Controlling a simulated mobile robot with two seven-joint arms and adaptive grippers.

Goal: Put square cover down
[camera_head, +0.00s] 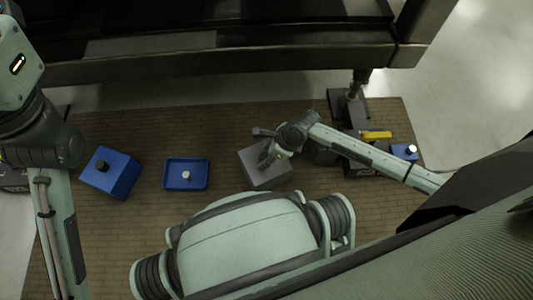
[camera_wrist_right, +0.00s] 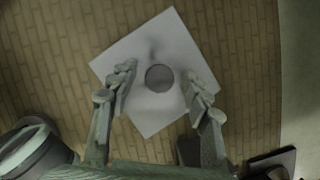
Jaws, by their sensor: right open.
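A grey square cover (camera_head: 262,176) lies at the middle of the brown plank-patterned surface in the head view, partly hidden by my right gripper (camera_head: 270,152). In the right wrist view the cover (camera_wrist_right: 148,105) is pale, with a round darker knob or disc (camera_wrist_right: 159,78) at its middle. My right gripper (camera_wrist_right: 158,90) is open there, one finger on each side of the round part, with visible gaps. What lies under the cover cannot be made out. My left arm stands at the left edge of the head view; its fingers are out of view.
A blue box with a dark knob (camera_head: 123,181) and a shallow blue tray with a pale knob (camera_head: 173,183) stand left of the cover. A yellow piece (camera_head: 376,135) and a small blue block (camera_head: 398,151) are at the right. A dark bench (camera_head: 200,65) runs along the back.

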